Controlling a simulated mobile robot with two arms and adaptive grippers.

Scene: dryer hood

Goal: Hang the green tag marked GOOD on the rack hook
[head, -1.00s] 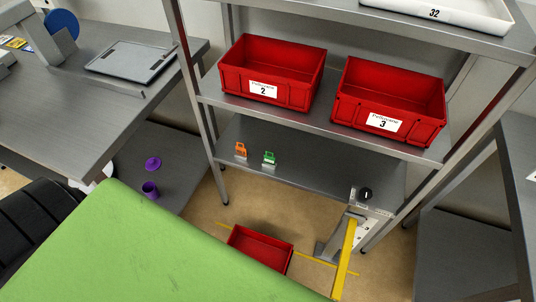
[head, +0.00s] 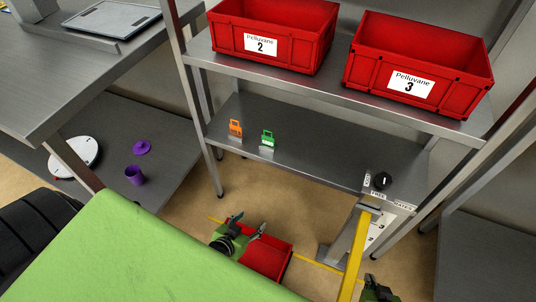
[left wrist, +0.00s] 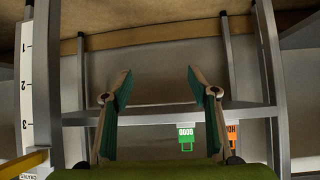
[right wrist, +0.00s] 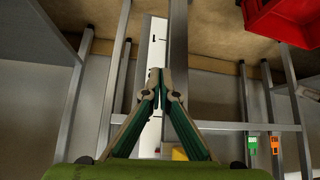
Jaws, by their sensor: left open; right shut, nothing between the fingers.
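The green tag (head: 268,139) is on the lower grey shelf, right of an orange tag (head: 235,128). In the left wrist view the green tag (left wrist: 186,139) reads GOOD, upside down. It also shows in the right wrist view (right wrist: 252,145). My left gripper (head: 248,222) is open and empty, low in front of the shelf, apart from the tag; its fingers also show in the left wrist view (left wrist: 157,80). My right gripper (head: 377,286) is at the lower edge, partly cut off; its fingers (right wrist: 160,73) are shut and empty. I cannot pick out the rack hook.
Red bins marked 2 (head: 270,35) and 3 (head: 420,65) stand on the shelf above. A red crate (head: 268,257) is on the floor by my left gripper. A yellow post (head: 354,255) and black knob (head: 382,180) are at the shelf's right end. A purple cup (head: 135,175) stands left.

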